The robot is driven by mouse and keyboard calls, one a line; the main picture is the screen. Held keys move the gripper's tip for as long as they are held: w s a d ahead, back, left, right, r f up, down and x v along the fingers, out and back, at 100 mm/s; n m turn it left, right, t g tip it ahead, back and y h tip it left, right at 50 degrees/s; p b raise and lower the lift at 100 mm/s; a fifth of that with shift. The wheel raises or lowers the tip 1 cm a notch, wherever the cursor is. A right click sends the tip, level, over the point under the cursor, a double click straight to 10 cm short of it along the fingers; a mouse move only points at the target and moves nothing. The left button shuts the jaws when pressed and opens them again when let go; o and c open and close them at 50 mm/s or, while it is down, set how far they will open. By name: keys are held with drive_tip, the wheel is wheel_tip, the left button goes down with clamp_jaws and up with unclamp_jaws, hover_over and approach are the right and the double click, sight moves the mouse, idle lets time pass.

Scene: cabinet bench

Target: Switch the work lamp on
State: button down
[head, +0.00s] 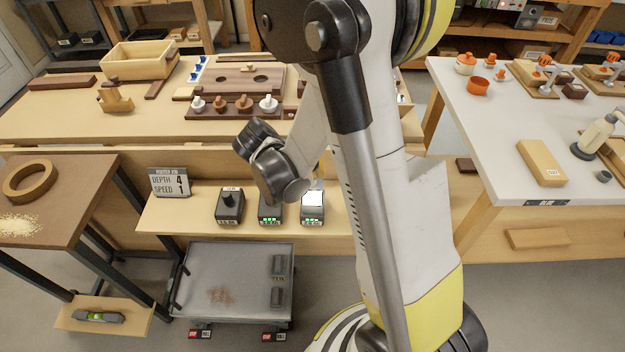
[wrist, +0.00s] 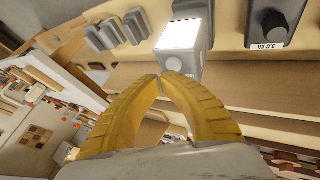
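A small grey box with a bright white face (head: 312,203) stands on the wooden shelf below the bench. It looks like the lit unit in the wrist view (wrist: 182,38). I cannot tell for sure whether it is the work lamp; no label for it is readable. My gripper (wrist: 160,78) has yellow fingers with their tips together and nothing visible between them. The tips overlap the lower edge of the lit unit in the wrist view; I cannot tell whether they touch it. In the head view my arm hides most of the gripper.
A dark box with a knob (head: 230,204) and a box with green lights (head: 270,211) stand on the same shelf. A sign reading depth 4, speed 1 (head: 170,182) is at the shelf's left. A grey platform (head: 225,255) lies below. A white table (head: 470,110) is at right.

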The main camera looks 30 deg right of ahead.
drive_tip(key=shift+r+p, duration=2.15)
drive_tip(key=shift+r, duration=0.85)
drive_tip(key=s+a+r+n+t+y, duration=0.6)
drive_tip(key=s+a+r, duration=0.4)
drive_tip(key=a+r, duration=0.4)
drive_tip(key=shift+s+r+n+y, duration=0.15)
drive_tip(key=shift+r+n+y, duration=0.4)
drive_tip(key=shift+n, duration=0.25)
drive_tip(key=shift+a, duration=0.1)
